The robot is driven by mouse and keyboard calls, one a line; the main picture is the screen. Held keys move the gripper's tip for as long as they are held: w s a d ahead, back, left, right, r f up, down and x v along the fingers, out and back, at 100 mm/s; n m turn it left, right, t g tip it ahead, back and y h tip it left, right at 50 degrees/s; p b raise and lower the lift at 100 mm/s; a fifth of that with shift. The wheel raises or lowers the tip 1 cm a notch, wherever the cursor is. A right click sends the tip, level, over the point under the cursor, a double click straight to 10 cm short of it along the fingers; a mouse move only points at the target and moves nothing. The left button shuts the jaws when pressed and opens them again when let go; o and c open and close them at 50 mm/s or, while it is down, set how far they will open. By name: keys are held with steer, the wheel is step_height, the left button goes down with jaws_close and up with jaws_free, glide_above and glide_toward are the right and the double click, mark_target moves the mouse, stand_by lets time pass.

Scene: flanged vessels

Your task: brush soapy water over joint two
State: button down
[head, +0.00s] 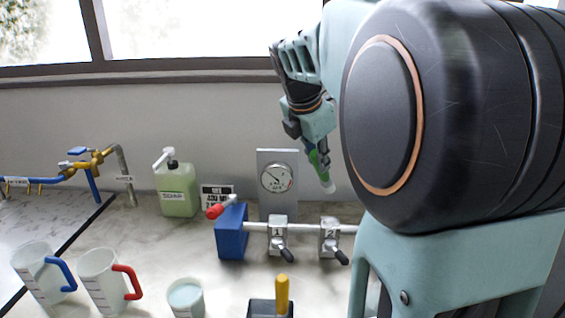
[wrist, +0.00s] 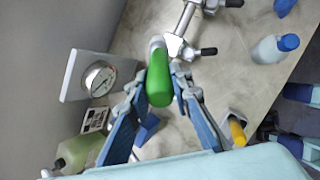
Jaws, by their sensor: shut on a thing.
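My gripper (head: 316,146) is shut on a green-handled brush (head: 319,165), held with its pale tip pointing down. The wrist view shows the green handle (wrist: 160,86) between the blue fingers. In the head view the brush hangs above the bench, higher than the pipe (head: 304,228) and near the right-hand clamped joint (head: 330,236), apparently joint two. The other clamped joint (head: 278,234) is to its left. In the wrist view the tip appears close to a clamp (wrist: 179,46), but contact cannot be told. A cup with pale liquid (head: 186,299) stands at the front.
A gauge on a grey plate (head: 276,180) stands behind the pipe. A blue block (head: 231,233) with a red handle is at the pipe's left end. A soap bottle (head: 177,190), two jugs (head: 41,274) and a yellow-handled item (head: 283,294) stand around. My arm hides the right side.

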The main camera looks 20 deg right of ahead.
steer(key=shift+s+d, duration=0.15)
steer(key=shift+d, duration=0.05)
step_height(320, 180, down, 5)
steer(key=b, duration=0.5)
steer(key=shift+a+r, duration=0.1)
steer(key=shift+r, duration=0.05)
